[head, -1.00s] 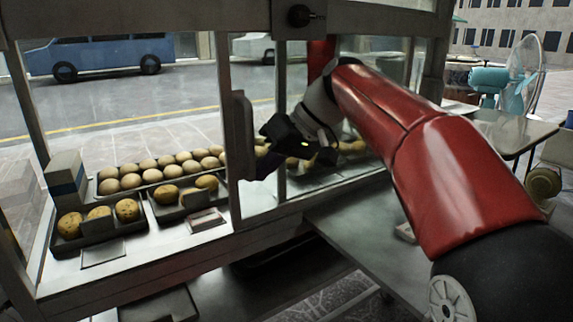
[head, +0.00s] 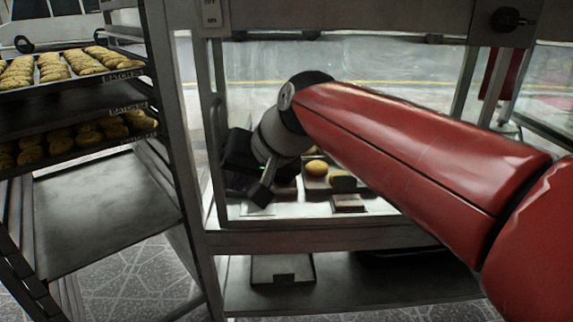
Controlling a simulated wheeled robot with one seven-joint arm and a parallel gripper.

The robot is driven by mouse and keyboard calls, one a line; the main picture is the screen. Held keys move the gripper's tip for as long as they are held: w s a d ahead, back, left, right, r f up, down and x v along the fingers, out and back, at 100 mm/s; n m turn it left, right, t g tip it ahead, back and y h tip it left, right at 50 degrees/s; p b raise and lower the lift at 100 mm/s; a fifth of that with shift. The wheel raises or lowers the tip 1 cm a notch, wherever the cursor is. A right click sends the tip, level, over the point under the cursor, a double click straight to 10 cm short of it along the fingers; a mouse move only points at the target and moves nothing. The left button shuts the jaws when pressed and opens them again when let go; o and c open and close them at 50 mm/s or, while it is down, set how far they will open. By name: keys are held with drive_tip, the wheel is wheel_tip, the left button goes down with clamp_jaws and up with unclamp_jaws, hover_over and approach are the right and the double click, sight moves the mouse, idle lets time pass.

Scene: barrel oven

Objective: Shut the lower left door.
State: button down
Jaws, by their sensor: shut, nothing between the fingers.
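The glass-fronted display case (head: 330,238) fills the middle of the head view. Its left post and a narrow upright frame (head: 215,130) stand at the left end of the opening. I take this frame to be the lower left door's edge, but the glass is hard to see, and I cannot tell how far the door stands open. My gripper (head: 238,178) is at the left of the opening, close beside that frame. It is dark and shut with nothing in it; its fingertips are partly hidden, and contact with the door cannot be made out.
A rack with trays of cookies (head: 70,70) stands close on the left. Baked goods (head: 316,168) and a small tray (head: 348,203) lie inside the case behind my arm. A switch panel (head: 211,12) is above.

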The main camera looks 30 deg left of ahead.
sight(225, 175)
drive_tip(key=shift+s+a+r+p, duration=0.1)
drive_tip(key=shift+s+a+p, duration=0.15)
drive_tip(key=shift+s+a, duration=0.35)
drive_tip(key=shift+s+a+p, duration=0.2)
drive_tip(key=shift+s+a, duration=0.2)
drive_tip(key=shift+a, duration=0.35)
